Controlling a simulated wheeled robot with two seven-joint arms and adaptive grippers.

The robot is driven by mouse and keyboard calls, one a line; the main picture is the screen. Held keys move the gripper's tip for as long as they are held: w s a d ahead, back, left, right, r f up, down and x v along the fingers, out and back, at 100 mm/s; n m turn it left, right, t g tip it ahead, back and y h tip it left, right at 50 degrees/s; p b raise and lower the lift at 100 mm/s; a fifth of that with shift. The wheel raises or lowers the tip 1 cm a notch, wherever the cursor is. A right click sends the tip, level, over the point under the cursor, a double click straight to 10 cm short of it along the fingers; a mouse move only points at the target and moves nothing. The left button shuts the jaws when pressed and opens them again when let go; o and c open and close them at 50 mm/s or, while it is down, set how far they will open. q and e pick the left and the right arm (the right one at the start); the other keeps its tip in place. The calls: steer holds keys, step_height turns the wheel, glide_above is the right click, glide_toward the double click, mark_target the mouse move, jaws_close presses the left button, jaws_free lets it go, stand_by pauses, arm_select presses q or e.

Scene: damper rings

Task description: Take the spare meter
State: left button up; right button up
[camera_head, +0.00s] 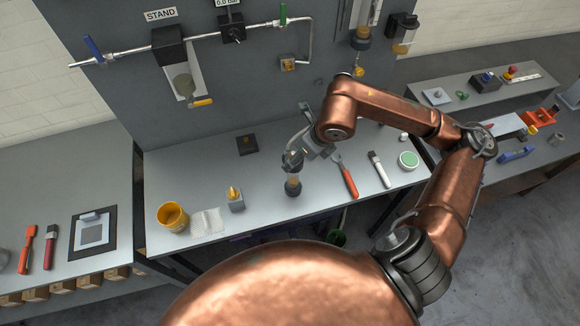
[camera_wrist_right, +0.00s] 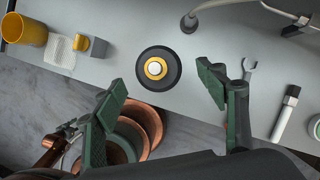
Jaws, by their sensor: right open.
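The spare meter (camera_head: 293,186) stands upright on the middle bench, with an amber tube and a dark base. In the right wrist view the meter (camera_wrist_right: 158,70) shows from above as a dark disc with a yellow ring and pale centre. My right gripper (camera_wrist_right: 161,79) is open, its two green-padded fingers spread to either side of the meter in that view. No contact with the meter is visible. In the head view my right wrist partly hides the meter's upper part. My left gripper is not in view.
A yellow cup (camera_head: 172,216), a white cloth (camera_head: 207,221) and a small grey block (camera_head: 236,200) stand left of the meter. A red-handled wrench (camera_head: 345,176), a white marker-like tool (camera_head: 379,169) and a green-topped tin (camera_head: 408,160) lie to the right. The pipe wall is behind.

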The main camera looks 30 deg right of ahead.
steer(key=x, duration=0.2)
steer(key=w+p+x, duration=0.1)
steer(key=x, duration=0.2)
steer(key=shift+a, duration=0.25)
steer(key=shift+x, duration=1)
steer(key=shift+w+f, duration=0.1)
steer(key=shift+f, duration=0.05)
steer(key=c, duration=1)
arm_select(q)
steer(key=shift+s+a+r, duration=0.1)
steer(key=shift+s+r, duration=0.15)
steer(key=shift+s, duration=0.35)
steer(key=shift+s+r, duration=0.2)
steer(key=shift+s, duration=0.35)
arm_select(e)
jaws_close()
